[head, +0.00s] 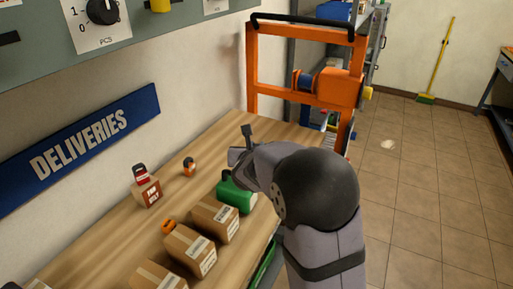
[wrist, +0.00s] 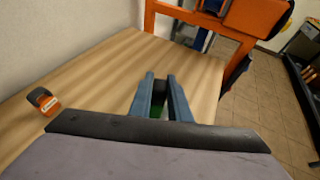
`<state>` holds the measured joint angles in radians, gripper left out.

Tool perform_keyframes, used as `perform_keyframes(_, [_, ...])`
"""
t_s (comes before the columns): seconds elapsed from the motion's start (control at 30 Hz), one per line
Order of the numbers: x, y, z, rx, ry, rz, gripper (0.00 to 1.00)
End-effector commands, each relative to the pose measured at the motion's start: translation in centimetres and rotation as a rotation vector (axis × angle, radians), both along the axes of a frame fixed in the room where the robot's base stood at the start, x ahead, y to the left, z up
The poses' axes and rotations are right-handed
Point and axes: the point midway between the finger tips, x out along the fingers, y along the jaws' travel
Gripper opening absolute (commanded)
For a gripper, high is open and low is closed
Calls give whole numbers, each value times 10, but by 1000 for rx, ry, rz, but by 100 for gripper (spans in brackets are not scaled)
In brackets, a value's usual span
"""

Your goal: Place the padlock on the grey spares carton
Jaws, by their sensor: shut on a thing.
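My gripper (head: 240,157) is above the wooden bench and is partly hidden by my own arm in the head view. A green case or box (head: 236,196) is on the bench just below my gripper in the head view. I cannot make out a grey carton; the visible cartons are brown.
Brown cartons (head: 213,221) line the bench's front side. A red-labelled box (head: 146,190) and a small orange-and-black item (head: 189,167) stand toward the wall. An orange frame (head: 251,70) rises at the far end. Bare wood (wrist: 95,85) lies left of the fingers.

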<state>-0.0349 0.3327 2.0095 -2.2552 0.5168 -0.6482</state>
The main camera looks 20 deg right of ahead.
Motion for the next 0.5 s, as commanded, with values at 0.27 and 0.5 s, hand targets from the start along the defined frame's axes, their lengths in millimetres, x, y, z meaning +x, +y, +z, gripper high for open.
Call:
perform_keyframes(0.27, [0, 0, -1, 0, -1, 0, 0])
perform_keyframes(0.5, [0, 0, -2, 0, 0, 0, 35])
